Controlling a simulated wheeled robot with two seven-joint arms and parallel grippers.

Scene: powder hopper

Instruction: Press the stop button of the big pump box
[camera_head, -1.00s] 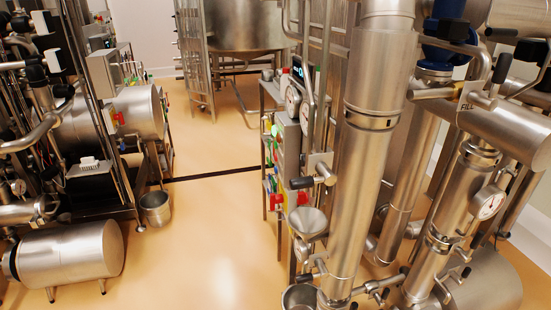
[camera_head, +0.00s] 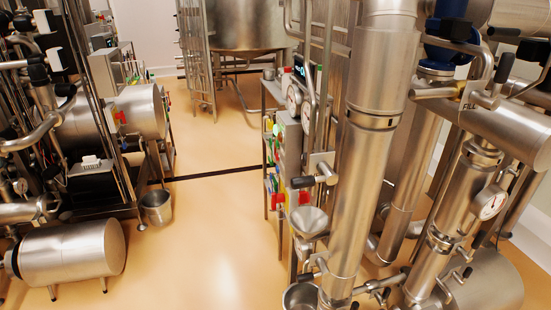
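A grey control box (camera_head: 291,138) stands on a metal frame right of the middle, with its face turned mostly away. A green button (camera_head: 277,130) shows on its left side, and red, yellow and green parts sit on the frame below. Another pale grey box (camera_head: 104,72) stands on the left machine, with small dark details on its side. I cannot tell which box is the big pump box, and no stop button can be clearly made out. Neither of my grippers is in view.
Open tan floor (camera_head: 215,230) runs between the machines. A thick steel column (camera_head: 362,170) and pipework block the right. A steel bucket (camera_head: 157,207) and a horizontal tank (camera_head: 70,252) stand at the left. A large vessel (camera_head: 245,25) stands at the back.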

